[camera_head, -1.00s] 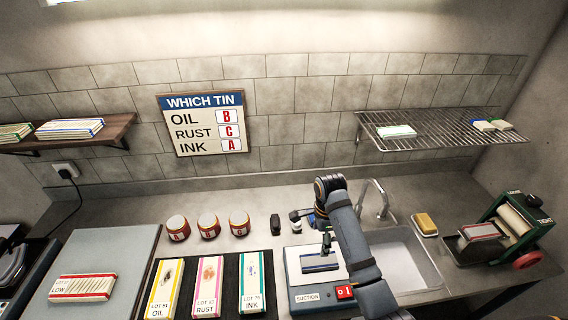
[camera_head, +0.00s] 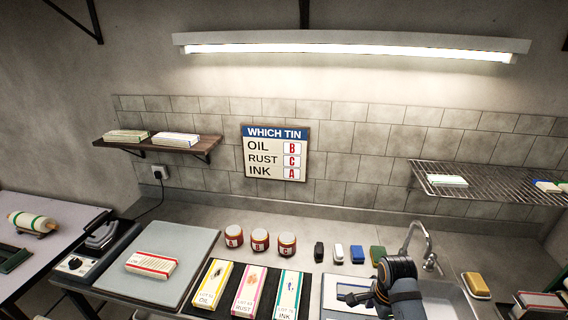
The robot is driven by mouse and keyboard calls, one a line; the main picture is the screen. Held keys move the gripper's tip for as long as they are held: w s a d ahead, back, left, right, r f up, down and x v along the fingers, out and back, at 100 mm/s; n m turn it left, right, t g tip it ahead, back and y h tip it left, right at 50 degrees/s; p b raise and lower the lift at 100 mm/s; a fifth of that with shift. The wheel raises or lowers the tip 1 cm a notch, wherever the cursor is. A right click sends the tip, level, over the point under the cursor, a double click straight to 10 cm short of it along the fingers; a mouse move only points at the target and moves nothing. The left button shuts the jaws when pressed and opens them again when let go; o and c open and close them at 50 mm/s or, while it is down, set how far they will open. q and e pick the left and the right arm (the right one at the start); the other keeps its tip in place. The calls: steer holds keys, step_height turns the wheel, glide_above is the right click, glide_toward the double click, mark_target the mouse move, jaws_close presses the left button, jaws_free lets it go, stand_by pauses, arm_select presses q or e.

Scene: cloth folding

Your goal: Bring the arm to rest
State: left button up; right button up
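My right arm comes in from the bottom right. Its gripper (camera_head: 357,298) is low over the white suction board (camera_head: 328,299) beside the sink, small and dark, and whether its fingers are open or shut is not clear. A pale cloth with a blue edge (camera_head: 350,288) lies on the board, partly hidden by the arm. My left gripper is not in view.
Three tins (camera_head: 260,240) and several small blocks (camera_head: 338,253) stand behind a dark mat with three labelled cloths (camera_head: 250,290). A red-edged cloth (camera_head: 151,264) lies on a grey board (camera_head: 187,246). The sink tap (camera_head: 428,250) rises right of the arm.

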steer(key=s+r+n+t, duration=0.1)
steer(key=s+n+t, duration=0.2)
steer(key=s+n, duration=1.4)
step_height(320, 180, down, 31)
steer(key=w+d+n+g+b, duration=0.1)
steer(key=d+b, duration=0.1)
steer(key=b, duration=0.5)
arm_select(q)
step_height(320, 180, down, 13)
steer(key=b, duration=0.6)
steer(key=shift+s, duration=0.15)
arm_select(e)
steer(key=s+f, duration=0.9)
steer(key=f, duration=0.3)
steer(key=s+d+f+g, duration=0.1)
steer(key=s+f, duration=0.9)
steer(key=f, duration=0.2)
steer(key=shift+s+d+f+h, duration=0.15)
steer(key=shift+s+f+h, duration=0.1)
steer(key=shift+f+h, duration=0.1)
